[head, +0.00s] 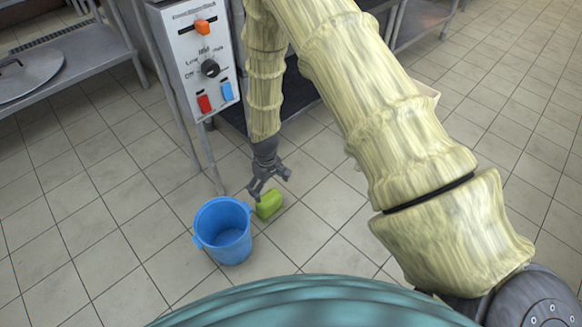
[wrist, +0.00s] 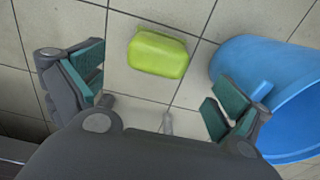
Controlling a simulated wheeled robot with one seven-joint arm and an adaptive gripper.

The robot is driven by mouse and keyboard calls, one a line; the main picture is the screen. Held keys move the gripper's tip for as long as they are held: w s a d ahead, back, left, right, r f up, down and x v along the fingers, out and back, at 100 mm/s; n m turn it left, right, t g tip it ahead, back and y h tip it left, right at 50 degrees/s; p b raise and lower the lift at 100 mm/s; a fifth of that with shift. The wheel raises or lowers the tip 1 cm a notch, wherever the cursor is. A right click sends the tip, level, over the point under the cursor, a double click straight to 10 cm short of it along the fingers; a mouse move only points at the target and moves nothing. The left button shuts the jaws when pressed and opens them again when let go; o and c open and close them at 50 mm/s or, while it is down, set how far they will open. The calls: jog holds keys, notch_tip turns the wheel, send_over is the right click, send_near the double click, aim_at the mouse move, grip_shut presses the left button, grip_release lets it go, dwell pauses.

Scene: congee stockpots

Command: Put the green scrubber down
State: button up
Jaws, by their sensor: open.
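The green scrubber (head: 268,205) lies on the tiled floor just right of the blue bucket. In the wrist view the scrubber (wrist: 158,53) shows as a rounded green block, beyond the fingertips and apart from them. My gripper (head: 268,190) is above and close to the scrubber in the head view. Its jaws are spread wide and empty, and the teal finger pads of the gripper (wrist: 160,88) show in the wrist view.
The blue bucket (head: 223,232) stands beside the scrubber, and the bucket (wrist: 270,85) is close to the right finger. A control panel (head: 196,60) with knobs stands behind. A metal shelf with a round lid (head: 28,75) is at left. Floor left of the bucket is clear.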

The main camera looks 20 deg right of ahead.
jog(key=s+d+f+m, duration=0.1)
jog(key=s+f+m, duration=0.1)
jog(key=s, duration=1.5)
jog(key=s+d+f+m, duration=0.2)
jog(key=s, duration=1.6)
jog(key=shift+s+f, duration=0.3)
notch_tip(320, 180, up, 43)
jog(key=p, duration=4.3)
